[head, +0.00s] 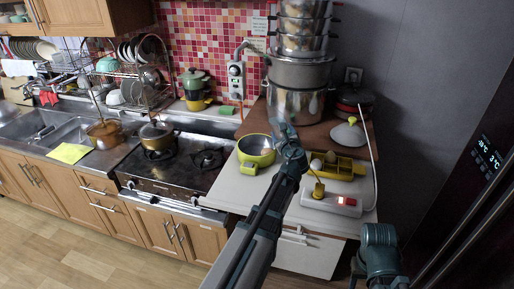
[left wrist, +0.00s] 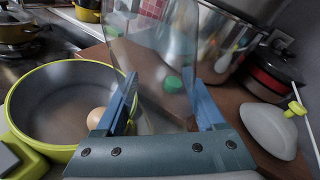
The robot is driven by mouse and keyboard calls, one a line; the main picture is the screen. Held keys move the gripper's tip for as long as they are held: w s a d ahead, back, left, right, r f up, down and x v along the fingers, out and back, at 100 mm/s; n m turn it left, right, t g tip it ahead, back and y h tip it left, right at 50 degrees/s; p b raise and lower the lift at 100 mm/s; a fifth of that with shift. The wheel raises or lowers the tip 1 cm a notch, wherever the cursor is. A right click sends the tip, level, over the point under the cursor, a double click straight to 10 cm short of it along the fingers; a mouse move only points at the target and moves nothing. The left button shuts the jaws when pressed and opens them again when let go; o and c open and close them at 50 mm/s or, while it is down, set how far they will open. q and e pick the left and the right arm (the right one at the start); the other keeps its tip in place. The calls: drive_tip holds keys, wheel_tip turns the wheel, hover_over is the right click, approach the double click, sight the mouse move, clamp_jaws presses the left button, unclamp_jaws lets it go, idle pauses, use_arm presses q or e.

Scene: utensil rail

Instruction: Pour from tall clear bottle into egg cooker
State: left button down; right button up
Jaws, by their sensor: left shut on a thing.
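The egg cooker looks like a yellow-green rimmed pan (head: 256,150) on the white counter. In the left wrist view the pan (left wrist: 60,66) sits at the left, with a brown egg (left wrist: 95,118) inside. My left gripper (head: 285,136) is just right of the pan, above the counter. In the left wrist view its blue fingers (left wrist: 165,110) are shut on a tall clear bottle (left wrist: 150,50). The bottle is see-through, so its contents and exact tilt are hard to tell. A green spot shows through it. My right gripper is out of view; only part of that arm shows.
A yellow egg tray (head: 345,168) and a white power strip (head: 332,203) lie to the right. A grey lid (head: 347,137) rests on the brown board. Stacked steel pots (head: 295,105) stand close behind the gripper. The stove (head: 175,165) is left.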

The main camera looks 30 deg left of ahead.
use_arm(q)
drive_tip(key=shift+d+r+n+h+p, duration=0.15)
drive_tip(key=shift+n+h+p, duration=0.2)
drive_tip(key=shift+n, duration=0.25)
drive_tip(key=shift+d+r+n+h+p, duration=0.15)
drive_tip(key=shift+n+h+p, duration=0.1)
drive_tip(key=shift+n+p, duration=0.25)
drive_tip(key=shift+w+d+f+n+g+b, duration=0.15)
drive_tip(key=shift+d+f+n+g+b, duration=0.2)
drive_tip(key=shift+f+b, duration=0.2)
drive_tip(key=shift+w+d+f+n+h, duration=0.25)
drive_tip(key=shift+d+f+n+h, duration=0.5)
drive_tip(key=shift+f+n+h, duration=0.15)
drive_tip(key=shift+d+r+n, duration=0.1)
drive_tip(key=shift+d+n, duration=0.1)
drive_tip(key=shift+n, duration=0.25)
drive_tip(key=shift+w+d+r+n+h+p, duration=0.1)
drive_tip(key=shift+d+r+n+h+p, duration=0.15)
drive_tip(key=shift+r+n+h+p, duration=0.25)
drive_tip(key=shift+d+f+n+b, duration=0.2)
drive_tip(key=shift+f+n+b, duration=0.15)
drive_tip(key=shift+f, duration=0.3)
drive_tip(key=shift+h, duration=0.3)
drive_tip(key=shift+w, duration=0.1)
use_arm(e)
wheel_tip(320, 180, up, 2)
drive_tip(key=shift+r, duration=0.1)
